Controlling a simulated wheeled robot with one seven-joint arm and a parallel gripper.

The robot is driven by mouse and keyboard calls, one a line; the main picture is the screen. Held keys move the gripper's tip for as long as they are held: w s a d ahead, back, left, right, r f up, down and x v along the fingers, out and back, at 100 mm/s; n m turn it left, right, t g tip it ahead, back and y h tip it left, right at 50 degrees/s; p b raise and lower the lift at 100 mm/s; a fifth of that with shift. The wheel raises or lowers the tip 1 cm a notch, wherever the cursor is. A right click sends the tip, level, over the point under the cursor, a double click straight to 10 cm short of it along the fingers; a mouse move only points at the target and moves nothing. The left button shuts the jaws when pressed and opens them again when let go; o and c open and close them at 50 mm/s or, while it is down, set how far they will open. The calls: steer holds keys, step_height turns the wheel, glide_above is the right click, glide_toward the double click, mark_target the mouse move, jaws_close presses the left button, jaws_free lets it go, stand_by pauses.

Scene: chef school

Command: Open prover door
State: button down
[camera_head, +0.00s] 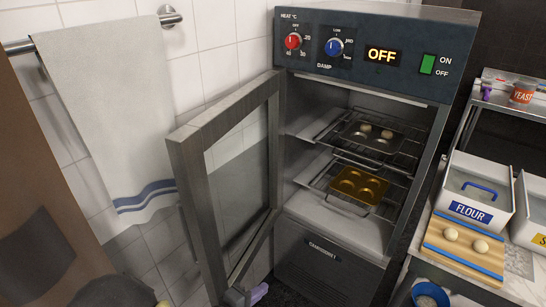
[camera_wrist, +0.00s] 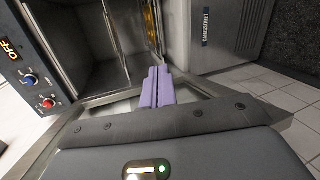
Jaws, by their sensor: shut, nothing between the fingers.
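The prover (camera_head: 365,45) is a dark cabinet with its door (camera_head: 190,150) standing wide open, swung out to the left. The door has a grey frame and a glass pane. My gripper (camera_head: 258,293) shows at the bottom of the head view, by the door's lower free corner. In the wrist view its purple fingers (camera_wrist: 158,86) are together and empty, pointing toward the open prover interior (camera_wrist: 115,50). The door frame (camera_wrist: 262,88) passes close behind the fingers; I cannot tell whether they touch it.
A towel (camera_head: 105,100) hangs at left. At right stand a flour bin (camera_head: 475,190) and a board (camera_head: 464,243) with dough balls.

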steer(key=s+d+r+m+g+y, duration=0.1)
steer(key=s+d+m+g, duration=0.15)
steer(key=d+g, duration=0.35)
steer(key=s+d+r+m+g+y, duration=0.2)
steer(key=d+m+g, duration=0.25)
steer(key=d, duration=0.25)
steer(key=d+r+m+t+y, duration=0.2)
steer(key=d+r+m+y, duration=0.2)
steer(key=r, duration=0.5)
steer(key=d+y, duration=0.2)
steer(key=shift+w+y, duration=0.3)
steer(key=shift+f, duration=0.1)
steer(key=c, duration=1.4)
jaws_free()
steer(key=shift+o, duration=0.2)
steer(key=shift+w, duration=0.1)
